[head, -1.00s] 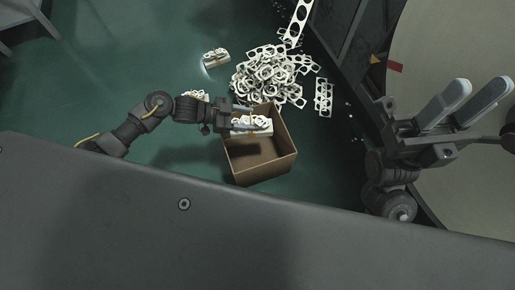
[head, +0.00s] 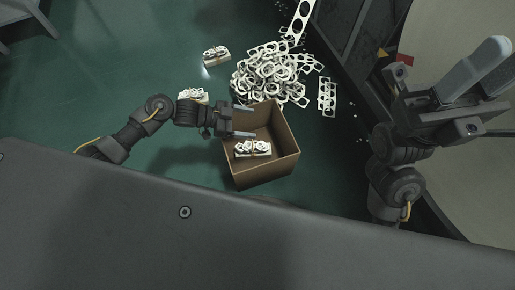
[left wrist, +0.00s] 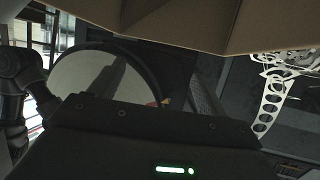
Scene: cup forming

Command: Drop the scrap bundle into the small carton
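The scrap bundle (head: 253,149), pale punched pieces tied with a band, lies inside the small carton (head: 271,174), on its floor near the left wall. The carton is brown and open at the top. My left gripper (head: 245,121) is open and empty over the carton's left rim, just above and behind the bundle. In the left wrist view the carton (left wrist: 180,25) fills the top edge, and the bundle does not show. My right gripper (head: 487,75) is at the right, away from the carton, its fingers overlapping in this view but apparently apart and empty.
A heap of pale scrap (head: 268,75) lies just behind the carton. Another bundle (head: 216,54) lies farther back on the green floor, and one more (head: 192,95) is partly behind my left arm. Dark machinery (head: 352,60) stands at the right.

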